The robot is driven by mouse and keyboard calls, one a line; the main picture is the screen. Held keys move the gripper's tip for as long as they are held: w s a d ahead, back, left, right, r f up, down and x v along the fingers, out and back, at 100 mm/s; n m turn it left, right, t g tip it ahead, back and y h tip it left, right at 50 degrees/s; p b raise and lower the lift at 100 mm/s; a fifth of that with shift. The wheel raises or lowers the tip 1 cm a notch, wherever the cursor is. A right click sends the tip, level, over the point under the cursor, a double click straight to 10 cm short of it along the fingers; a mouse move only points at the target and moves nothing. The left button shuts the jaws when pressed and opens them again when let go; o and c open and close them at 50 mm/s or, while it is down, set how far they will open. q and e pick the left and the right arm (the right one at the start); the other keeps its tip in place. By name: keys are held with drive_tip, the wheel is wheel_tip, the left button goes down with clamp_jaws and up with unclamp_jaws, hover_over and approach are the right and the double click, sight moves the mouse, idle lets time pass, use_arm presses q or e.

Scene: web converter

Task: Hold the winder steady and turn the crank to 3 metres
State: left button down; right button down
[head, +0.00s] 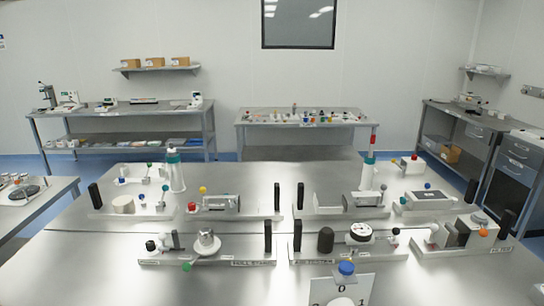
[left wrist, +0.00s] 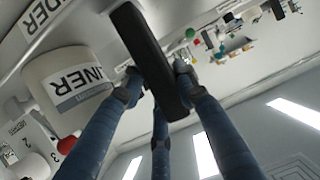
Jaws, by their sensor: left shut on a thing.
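In the left wrist view, my left gripper (left wrist: 158,78), with blue fingers, is shut on a black upright grip (left wrist: 142,40). A cream roll (left wrist: 62,75) with a label ending in "INER" is beside the grip on the left. A pale base edge (left wrist: 33,22) carries a partly cut-off label ending in "NDER". A white numbered panel (left wrist: 28,135) shows at the left edge, with a red ball (left wrist: 68,145). In the head view, a white panel (head: 322,288) marked 0 and 1, with a blue knob (head: 347,268), is cut off by the bottom edge. My right gripper shows in neither view.
Several other devices with black grips and coloured knobs stand on the steel table (head: 240,170), including one with a black domed part (head: 325,239) and one with a green knob (head: 187,266). Bare steel lies at the front left. Benches (head: 130,112) stand along the walls.

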use_arm(q)
drive_tip(key=shift+s+f, duration=0.15)
drive_tip(key=shift+f, duration=0.2)
drive_tip(key=c, duration=1.3)
unclamp_jaws()
drive_tip(key=shift+a, duration=0.1)
drive_tip(key=shift+o, duration=0.4)
drive_tip(key=shift+r, duration=0.2)
drive_tip(key=shift+r, duration=0.1)
drive_tip(key=v, duration=1.1)
drive_tip(key=shift+s, duration=0.4)
